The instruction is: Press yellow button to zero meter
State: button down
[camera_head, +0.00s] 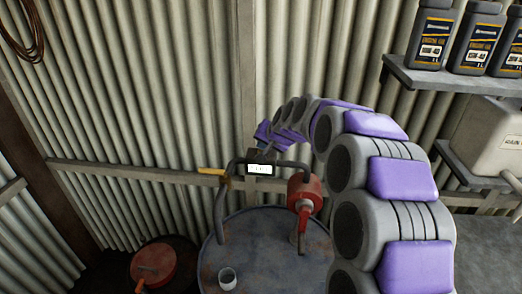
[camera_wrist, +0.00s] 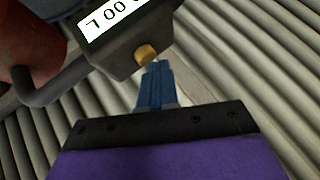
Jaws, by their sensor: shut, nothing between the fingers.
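The meter (camera_head: 260,167) is a dark box with a lit white display, set on a pipe above the drum in the head view. In the wrist view the meter (camera_wrist: 125,40) fills the upper middle and part of its display digits show. The yellow button (camera_wrist: 146,53) sticks out from the meter's lower edge. My gripper (camera_wrist: 157,66) is shut and empty, its blue fingertips just below and right of the button. I cannot tell whether they touch it. In the head view the fingertips and the button are hidden by the meter and my arm.
A rusty blue drum (camera_head: 265,255) carries the pipe, a red pump part (camera_head: 304,190) and a small cup (camera_head: 228,278). A red can (camera_head: 153,264) stands at left. Oil bottles (camera_head: 430,35) line a shelf (camera_head: 450,80) at right, above a pale container (camera_head: 490,135). Corrugated wall (camera_head: 150,100) stands behind.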

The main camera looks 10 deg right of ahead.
jog(key=shift+r, duration=0.55)
jog(key=shift+r, duration=0.1)
jog(key=shift+r+p, duration=1.45)
jog(key=shift+r, duration=1)
jog(key=shift+s+f, duration=0.1)
jog(key=s+a+f+n+g+b, duration=0.2)
jog(key=s+f+g+b, duration=0.3)
jog(key=s, duration=0.7)
jog(key=s+a+f+n+b, duration=0.1)
jog(key=s+a+f+b, duration=0.15)
jog(key=s+f, duration=0.7)
jog(key=s+d+f+n+g+h+b, duration=0.1)
jog(key=s+f, duration=0.4)
jog(key=s, duration=1)
jog(key=s+d+f+n+g+h+b, duration=0.1)
jog(key=s+d+f+g+b, duration=0.2)
jog(key=s, duration=1.2)
notch_tip(320, 180, down, 2)
jog(key=g+b, duration=0.1)
jog(key=b, duration=0.1)
jog(key=shift+g+h+b, duration=0.3)
jog(key=shift+h+b, duration=0.1)
